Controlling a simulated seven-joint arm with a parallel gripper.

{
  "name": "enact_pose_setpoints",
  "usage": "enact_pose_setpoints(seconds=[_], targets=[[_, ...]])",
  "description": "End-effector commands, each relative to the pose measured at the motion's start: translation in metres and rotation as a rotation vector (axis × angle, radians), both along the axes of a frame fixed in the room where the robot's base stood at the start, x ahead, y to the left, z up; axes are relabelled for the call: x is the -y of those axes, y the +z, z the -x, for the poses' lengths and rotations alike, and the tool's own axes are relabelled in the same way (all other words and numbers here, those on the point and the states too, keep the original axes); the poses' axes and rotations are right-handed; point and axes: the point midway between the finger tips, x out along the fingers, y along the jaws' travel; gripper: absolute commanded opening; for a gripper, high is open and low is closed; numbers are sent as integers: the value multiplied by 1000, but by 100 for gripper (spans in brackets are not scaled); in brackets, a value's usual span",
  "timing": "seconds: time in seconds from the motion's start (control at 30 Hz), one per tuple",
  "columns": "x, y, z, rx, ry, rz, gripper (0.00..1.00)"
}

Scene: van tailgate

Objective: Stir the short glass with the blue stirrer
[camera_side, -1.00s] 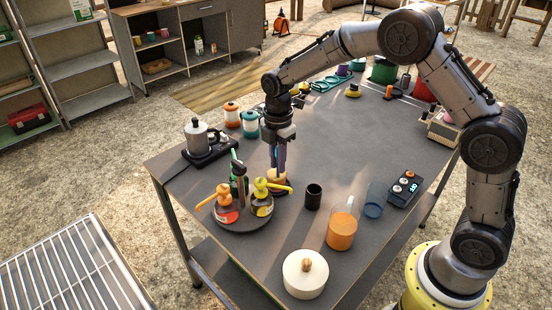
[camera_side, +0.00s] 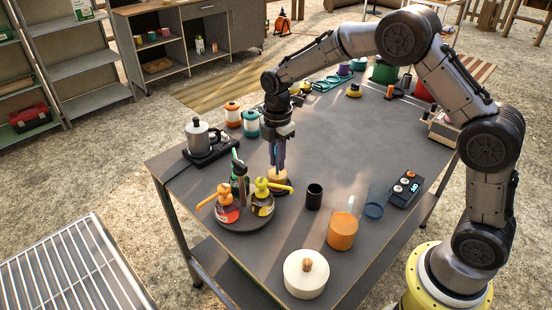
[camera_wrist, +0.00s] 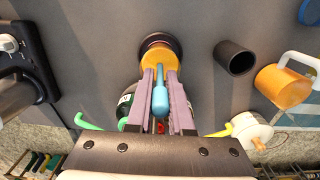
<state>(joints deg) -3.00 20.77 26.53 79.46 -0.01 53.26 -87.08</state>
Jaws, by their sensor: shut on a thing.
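My gripper (camera_side: 278,160) points down over the table with its purple fingers closed together. In the wrist view, my gripper (camera_wrist: 160,100) is shut on the blue stirrer (camera_wrist: 160,98), which lies between the fingers. The short glass (camera_wrist: 156,58) with orange-yellow contents is just beyond the fingertips, on a dark round base. In the side view the short glass (camera_side: 278,182) is directly below the fingers. The stirrer's lower end is hidden, so I cannot tell how deep it is in the glass.
A round tray (camera_side: 244,224) with yellow- and orange-topped bottles stands close to the glass. A black cup (camera_side: 313,196) is to the right. An orange-filled jug (camera_side: 342,232) and a lidded white pot (camera_side: 305,274) are nearer the front. A moka pot (camera_side: 199,138) stands at left.

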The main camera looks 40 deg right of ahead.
Motion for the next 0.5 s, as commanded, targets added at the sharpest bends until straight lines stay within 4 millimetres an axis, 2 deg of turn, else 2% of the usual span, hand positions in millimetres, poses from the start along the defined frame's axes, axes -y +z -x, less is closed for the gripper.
enact_pose_setpoints(seconds=[0.27, 0.5], targets=[[0, 0, 0, 0, 0, 0, 0], [0, 14, -1, 2, 0, 0, 0]])
